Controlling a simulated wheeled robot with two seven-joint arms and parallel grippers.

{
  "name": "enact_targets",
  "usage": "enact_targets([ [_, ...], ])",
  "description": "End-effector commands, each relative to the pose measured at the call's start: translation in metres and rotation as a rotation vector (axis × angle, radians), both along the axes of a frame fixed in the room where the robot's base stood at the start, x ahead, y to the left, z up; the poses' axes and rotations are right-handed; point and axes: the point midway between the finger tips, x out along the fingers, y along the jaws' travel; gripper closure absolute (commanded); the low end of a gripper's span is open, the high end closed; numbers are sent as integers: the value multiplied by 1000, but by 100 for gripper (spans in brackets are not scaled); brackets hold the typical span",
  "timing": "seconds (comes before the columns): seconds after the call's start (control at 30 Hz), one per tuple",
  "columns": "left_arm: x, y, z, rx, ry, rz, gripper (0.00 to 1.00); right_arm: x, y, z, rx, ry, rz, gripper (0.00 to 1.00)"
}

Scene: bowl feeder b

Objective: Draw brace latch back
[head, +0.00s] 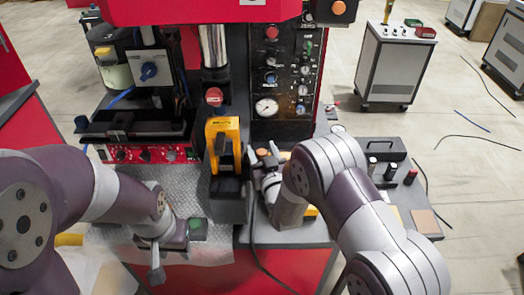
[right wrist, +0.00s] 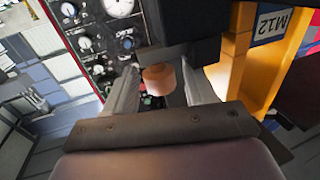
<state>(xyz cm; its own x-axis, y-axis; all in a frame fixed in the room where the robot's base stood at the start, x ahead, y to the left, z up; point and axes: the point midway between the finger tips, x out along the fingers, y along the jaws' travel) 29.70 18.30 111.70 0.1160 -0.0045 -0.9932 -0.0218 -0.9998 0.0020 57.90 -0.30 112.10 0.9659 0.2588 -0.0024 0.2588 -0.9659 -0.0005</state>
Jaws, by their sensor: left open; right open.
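The yellow brace-like frame (head: 223,140) stands upright on a dark block at the middle of the bench. In the right wrist view it shows at the right (right wrist: 285,50) with an "M12" label. My right gripper (head: 262,158) is just right of this frame. In the right wrist view its two fingers are apart, and an orange-tan round knob (right wrist: 158,80) shows between or beyond their tips. I cannot tell whether they touch it, or whether the knob is the brace latch. My left gripper (head: 156,268) is open and points down at the front of the bench, away from the frame.
A dark panel with a gauge (head: 266,107) and several knobs rises behind. A black case (head: 384,149) and small bottles stand on the right side of the bench. A dark cable (head: 252,225) hangs down the front. A grey cabinet (head: 393,65) stands farther right.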

Motion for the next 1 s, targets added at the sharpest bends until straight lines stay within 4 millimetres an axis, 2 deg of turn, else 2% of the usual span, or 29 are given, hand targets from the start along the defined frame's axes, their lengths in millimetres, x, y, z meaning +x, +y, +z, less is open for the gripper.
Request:
enact_targets([
  [0.03, 0, 0, 0, 0, 0, 0, 57, 0, 0, 0, 0, 0, 0, 45],
  [0.07, 0, 0, 0, 0, 0, 0, 57, 0, 0, 0, 0, 0, 0, 51],
  [0.2, 0, 0, 0, 0, 0, 0, 57, 0, 0, 0, 0, -1, 0, 97],
  [0.23, 0, 0, 0, 0, 0, 0, 57, 0, 0, 0, 0, -1, 0, 100],
  [0.37, 0, 0, -2, 0, 0, 0, 57, 0, -2, 0, 0, -1, 0, 100],
  [0.6, 0, 0, -14, 0, 0, 0, 57, 0, -27, 0, 1, -3, -1, 100],
  [0.8, 0, 0, -12, 0, 0, 0, 57, 0, -27, 1, 0, -1, -2, 100],
  [0.83, 0, 0, -12, 0, 0, 0, 57, 0, -27, 1, 0, -1, -3, 62],
  [0.87, 0, 0, -12, 0, 0, 0, 57, 0, -27, 1, 0, -1, -3, 52],
  [0.9, 0, 0, -12, 0, 0, 0, 57, 0, -27, 1, 0, -1, -3, 45],
  [1.0, 0, 0, -12, 0, 0, 0, 57, 0, -27, 1, 0, -1, -2, 45],
])
